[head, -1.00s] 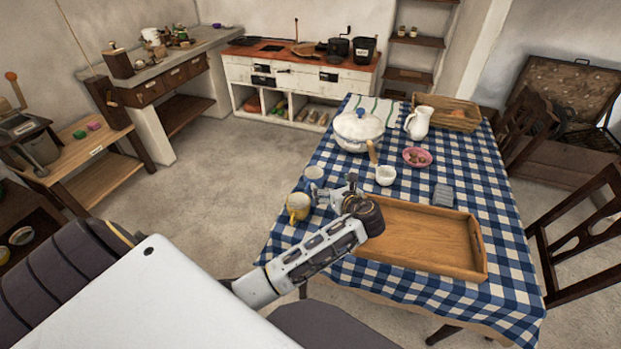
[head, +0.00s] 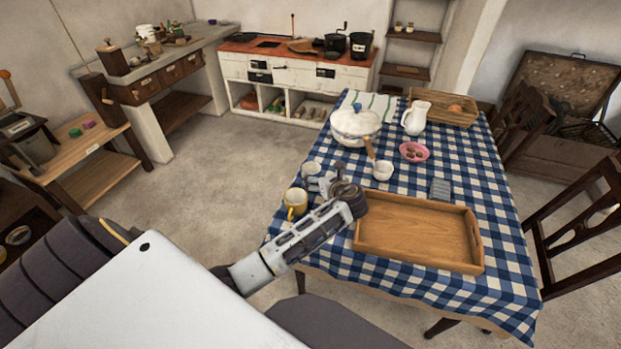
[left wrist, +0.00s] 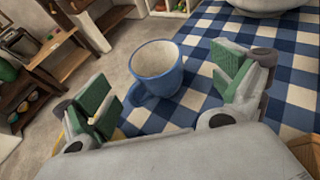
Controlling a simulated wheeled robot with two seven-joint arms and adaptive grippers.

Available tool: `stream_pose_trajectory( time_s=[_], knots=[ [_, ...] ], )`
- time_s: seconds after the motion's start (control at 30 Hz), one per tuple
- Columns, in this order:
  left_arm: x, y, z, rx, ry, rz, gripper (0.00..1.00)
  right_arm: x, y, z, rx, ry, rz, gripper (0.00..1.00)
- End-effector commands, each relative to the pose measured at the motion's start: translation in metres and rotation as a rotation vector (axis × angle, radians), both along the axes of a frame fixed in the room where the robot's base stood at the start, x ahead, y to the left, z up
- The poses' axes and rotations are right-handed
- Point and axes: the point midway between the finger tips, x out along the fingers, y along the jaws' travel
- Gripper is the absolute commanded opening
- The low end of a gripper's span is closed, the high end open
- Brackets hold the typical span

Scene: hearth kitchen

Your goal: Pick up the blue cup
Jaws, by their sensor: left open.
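The blue cup (left wrist: 172,80) stands upright on the checked tablecloth, with a pale inside and its handle toward the lower left in the left wrist view. In the head view the blue cup (head: 311,168) is at the left edge of the table, partly hidden by my gripper. My left gripper (head: 322,184) is open and empty, close to the cup on its near side. In the left wrist view the green-padded fingers of my left gripper (left wrist: 165,88) are spread wide, and the cup shows between and a little beyond them. My right gripper is not in view.
A yellow cup (head: 296,201) stands just left of my gripper. A wooden tray (head: 430,261) lies to the right, under my wrist's side. A white cup (head: 382,172), a lidded tureen (head: 352,126), a pink bowl (head: 413,152) and a white jug (head: 417,118) stand farther back.

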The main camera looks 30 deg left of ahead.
Motion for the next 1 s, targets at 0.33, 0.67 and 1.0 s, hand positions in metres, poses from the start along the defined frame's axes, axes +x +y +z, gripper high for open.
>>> stream_pose_trajectory(
  time_s=[0.33,0.67,1.0],
  knots=[
    [0.011,0.016,-0.008,-0.001,0.000,0.001,0.96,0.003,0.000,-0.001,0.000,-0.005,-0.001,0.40],
    [0.011,0.017,-0.008,0.000,0.000,0.001,0.96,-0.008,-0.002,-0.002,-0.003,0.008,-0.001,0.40],
    [0.022,0.046,-0.020,0.001,-0.001,0.002,0.96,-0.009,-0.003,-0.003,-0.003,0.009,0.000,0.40]
  ],
)
